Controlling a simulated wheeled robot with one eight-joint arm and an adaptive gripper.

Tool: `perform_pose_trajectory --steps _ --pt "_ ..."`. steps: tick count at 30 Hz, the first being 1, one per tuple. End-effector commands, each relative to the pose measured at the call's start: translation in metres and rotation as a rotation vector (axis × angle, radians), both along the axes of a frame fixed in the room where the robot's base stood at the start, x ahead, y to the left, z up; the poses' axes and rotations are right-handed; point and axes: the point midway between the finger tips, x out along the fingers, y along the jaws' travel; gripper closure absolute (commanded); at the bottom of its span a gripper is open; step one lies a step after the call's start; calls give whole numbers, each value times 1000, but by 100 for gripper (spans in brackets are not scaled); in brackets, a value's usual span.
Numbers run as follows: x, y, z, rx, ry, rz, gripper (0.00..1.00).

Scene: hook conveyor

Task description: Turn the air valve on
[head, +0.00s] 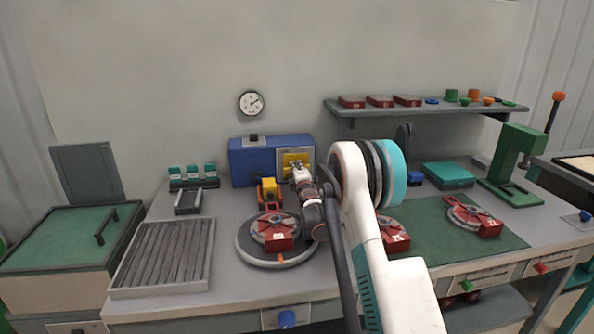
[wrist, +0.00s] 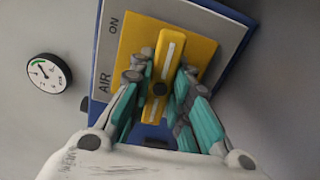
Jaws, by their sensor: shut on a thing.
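The air valve is a yellow handle with a pale stripe and dark hub (wrist: 161,88), on a yellow and grey panel (wrist: 120,38) marked AIR and ON. The handle's long side lies roughly along the line of the word AIR, not turned across it. My gripper (wrist: 165,74) is shut on the handle, one teal-backed finger on each side. In the head view my gripper (head: 298,174) reaches the panel (head: 309,153) on the blue box (head: 250,160) and hides most of the handle.
A round gauge (head: 251,103) with a green arc hangs on the wall. An orange and yellow device (head: 268,192) stands beside my gripper. A round fixture (head: 262,256) with a red-and-grey part lies in front. A shelf (head: 440,108) is at right. The wall around the gauge is clear.

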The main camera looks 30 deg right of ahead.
Motion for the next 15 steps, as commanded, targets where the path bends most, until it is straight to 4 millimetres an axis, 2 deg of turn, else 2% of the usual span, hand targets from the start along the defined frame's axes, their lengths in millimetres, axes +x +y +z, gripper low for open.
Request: perform_pose_trajectory --steps 15 --pt "0 0 0 -426 122 2 100"
